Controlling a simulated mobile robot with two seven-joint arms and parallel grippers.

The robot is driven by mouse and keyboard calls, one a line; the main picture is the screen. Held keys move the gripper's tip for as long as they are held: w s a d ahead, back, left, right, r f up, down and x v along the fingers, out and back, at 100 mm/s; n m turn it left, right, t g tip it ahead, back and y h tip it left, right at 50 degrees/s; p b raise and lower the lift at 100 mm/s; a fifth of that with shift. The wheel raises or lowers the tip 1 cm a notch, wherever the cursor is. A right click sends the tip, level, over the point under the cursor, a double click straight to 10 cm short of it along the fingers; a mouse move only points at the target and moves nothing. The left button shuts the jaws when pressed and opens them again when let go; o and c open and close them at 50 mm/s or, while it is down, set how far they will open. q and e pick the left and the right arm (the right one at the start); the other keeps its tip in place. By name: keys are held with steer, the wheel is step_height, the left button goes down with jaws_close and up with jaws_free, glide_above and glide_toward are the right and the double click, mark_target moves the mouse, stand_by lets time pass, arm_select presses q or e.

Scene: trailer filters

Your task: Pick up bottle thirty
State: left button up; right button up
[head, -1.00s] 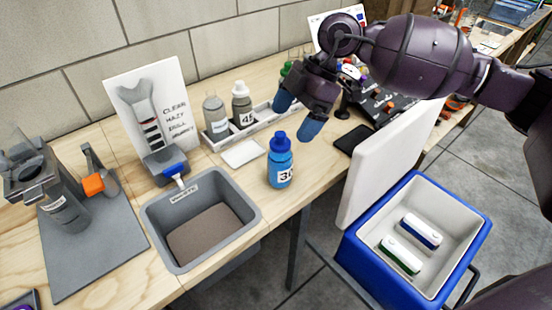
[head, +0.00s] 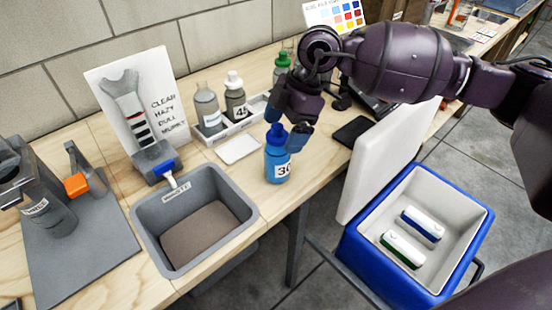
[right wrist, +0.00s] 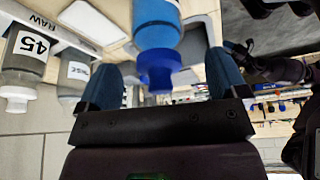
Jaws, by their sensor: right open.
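The blue bottle marked 30 (head: 278,162) stands upright on the wooden table, near its front edge and right of the grey bin. My right gripper (head: 289,132) is open at the bottle's upper part, with one blue fingertip by the cap and the other to its right. In the right wrist view the bottle (right wrist: 157,25) and its dark blue cap (right wrist: 158,68) lie between the two open fingers (right wrist: 160,90). I cannot tell whether either finger touches it. My left gripper is not in view.
A tray (head: 235,128) with bottles, one marked 45 (head: 236,100), stands behind. A grey bin (head: 195,215) is at left, with a white pad (head: 238,148) behind it. A black flat object (head: 350,131) lies right. A blue cooler (head: 352,254) with its lid up (head: 381,165) stands beside the table.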

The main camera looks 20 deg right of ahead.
mark_target(278, 140)
steer(key=x, duration=0.3)
steer(key=shift+w+f+b, duration=0.15)
steer(key=shift+b, duration=0.15)
steer(key=c, duration=1.6)
